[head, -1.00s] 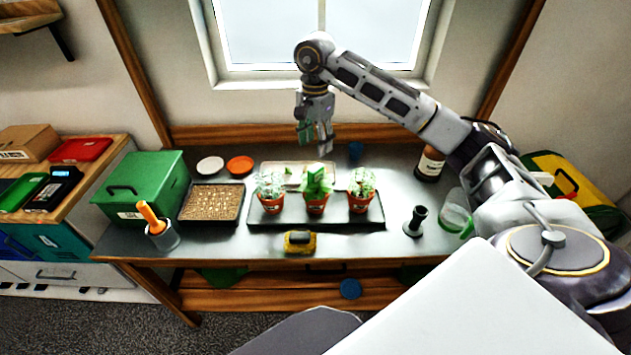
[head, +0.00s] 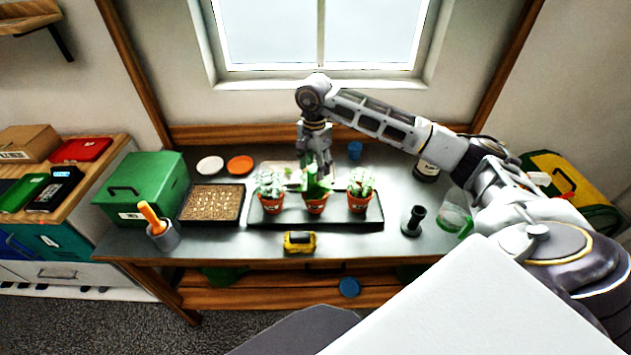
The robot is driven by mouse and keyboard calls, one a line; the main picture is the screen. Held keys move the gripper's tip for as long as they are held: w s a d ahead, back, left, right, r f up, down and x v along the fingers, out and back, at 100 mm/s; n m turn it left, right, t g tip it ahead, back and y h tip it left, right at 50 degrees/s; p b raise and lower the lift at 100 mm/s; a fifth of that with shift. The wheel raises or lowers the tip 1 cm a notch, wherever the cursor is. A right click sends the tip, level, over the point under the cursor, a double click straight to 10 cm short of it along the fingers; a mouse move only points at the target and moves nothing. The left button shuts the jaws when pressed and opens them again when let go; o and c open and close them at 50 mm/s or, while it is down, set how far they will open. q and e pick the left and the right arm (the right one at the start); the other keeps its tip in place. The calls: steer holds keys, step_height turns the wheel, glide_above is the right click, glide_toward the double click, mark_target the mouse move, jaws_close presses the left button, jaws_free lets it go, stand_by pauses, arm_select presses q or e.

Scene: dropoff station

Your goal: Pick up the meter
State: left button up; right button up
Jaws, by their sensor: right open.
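My right gripper (head: 318,168) points down, open, over the middle one of three potted plants. Its fingertips are at or just above a green shape (head: 316,187) in the middle pot (head: 316,206). That shape looked boxy a second ago and may be the meter; the fingers partly hide it now, and I cannot tell if they touch it. A small yellow and black device (head: 300,242) lies at the table's front edge, apart from the gripper; I cannot tell whether it is a meter. My left gripper is out of view.
The pots stand in a black tray (head: 345,222) on the dark table (head: 270,242). A seed tray (head: 212,204), a green box (head: 140,190) and a grey cup with an orange handle (head: 163,237) stand left.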

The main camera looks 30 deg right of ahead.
steer(key=shift+f, duration=0.15)
steer(key=shift+f+p, duration=0.35)
steer(key=shift+f, duration=0.4)
steer(key=shift+d+f+p, duration=0.1)
steer(key=shift+f+p, duration=0.35)
steer(key=shift+f, duration=1.3)
steer(key=shift+c, duration=0.3)
jaws_close()
steer(key=shift+r, duration=0.2)
steer(key=shift+r+b, duration=0.95)
steer(key=shift+r, duration=3.9)
steer(key=shift+r, duration=0.1)
